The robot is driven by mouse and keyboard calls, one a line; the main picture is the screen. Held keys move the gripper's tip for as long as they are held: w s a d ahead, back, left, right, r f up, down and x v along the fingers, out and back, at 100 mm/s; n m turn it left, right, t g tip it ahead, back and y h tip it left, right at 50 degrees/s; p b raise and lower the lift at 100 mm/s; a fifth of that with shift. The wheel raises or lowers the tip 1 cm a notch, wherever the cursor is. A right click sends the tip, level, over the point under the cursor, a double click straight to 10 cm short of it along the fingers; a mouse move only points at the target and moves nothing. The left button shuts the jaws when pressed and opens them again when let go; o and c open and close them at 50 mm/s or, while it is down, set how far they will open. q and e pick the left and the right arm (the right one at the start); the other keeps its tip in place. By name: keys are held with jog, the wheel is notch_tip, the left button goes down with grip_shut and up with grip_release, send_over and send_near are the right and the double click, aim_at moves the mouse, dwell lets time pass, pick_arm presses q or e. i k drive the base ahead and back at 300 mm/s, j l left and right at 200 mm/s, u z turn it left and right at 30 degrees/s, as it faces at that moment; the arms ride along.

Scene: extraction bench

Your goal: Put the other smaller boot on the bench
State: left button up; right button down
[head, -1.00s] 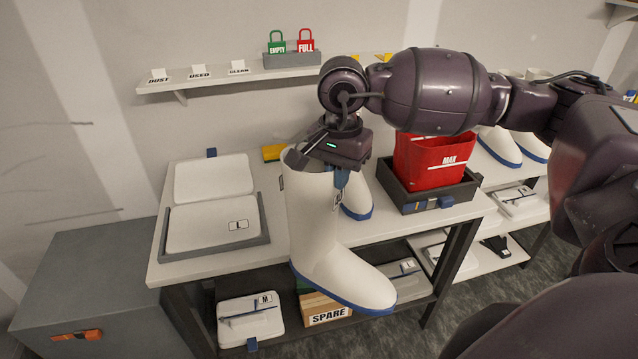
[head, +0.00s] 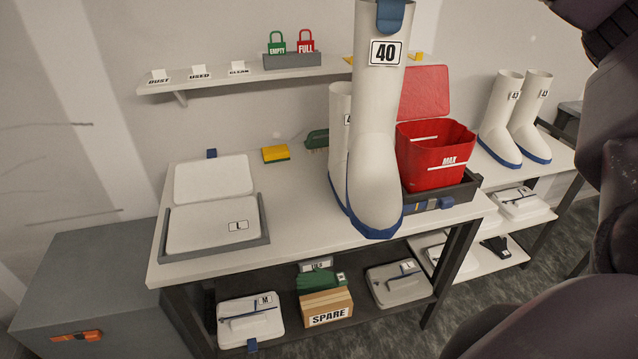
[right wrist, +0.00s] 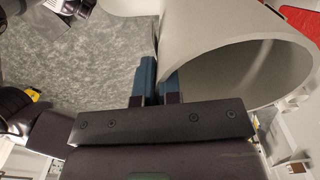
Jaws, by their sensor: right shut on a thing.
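A tall white boot (head: 376,130) with a blue sole and a "40" label hangs nearly upright, toe toward me, in front of the bench (head: 290,210). Its top runs out of the head view. In the right wrist view my right gripper (right wrist: 158,65) is shut on the rim of this boot (right wrist: 235,60). My left gripper is not in view.
A red bin (head: 437,155) marked MAX stands in a dark tray at the right, close beside the held boot. A tray with an L-marked lid (head: 212,222) is at the left. Two boots labelled 43 (head: 500,115) stand on the far right table. Bench between is clear.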

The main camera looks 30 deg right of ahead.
aim_at(302, 202)
jog(key=i, duration=1)
